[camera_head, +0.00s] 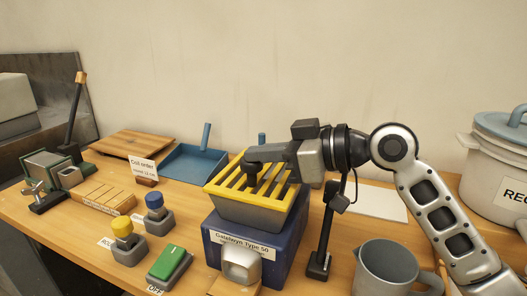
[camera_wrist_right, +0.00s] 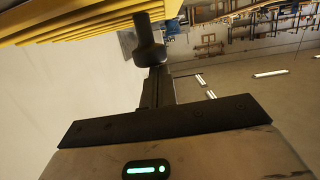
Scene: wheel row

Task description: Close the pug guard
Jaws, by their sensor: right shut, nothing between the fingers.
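In the right wrist view the shut fingers (camera_wrist_right: 149,45) are close beside the guard's yellow slats (camera_wrist_right: 75,24); contact is unclear. My left gripper is not in view.
A green switch (camera_head: 170,262) marked "OFF", a yellow knob (camera_head: 122,230) and a blue knob (camera_head: 155,205) stand left of the mill. A black lever (camera_head: 324,235) and a grey jug (camera_head: 388,268) stand to its right. A blue dustpan (camera_head: 195,164) lies behind left.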

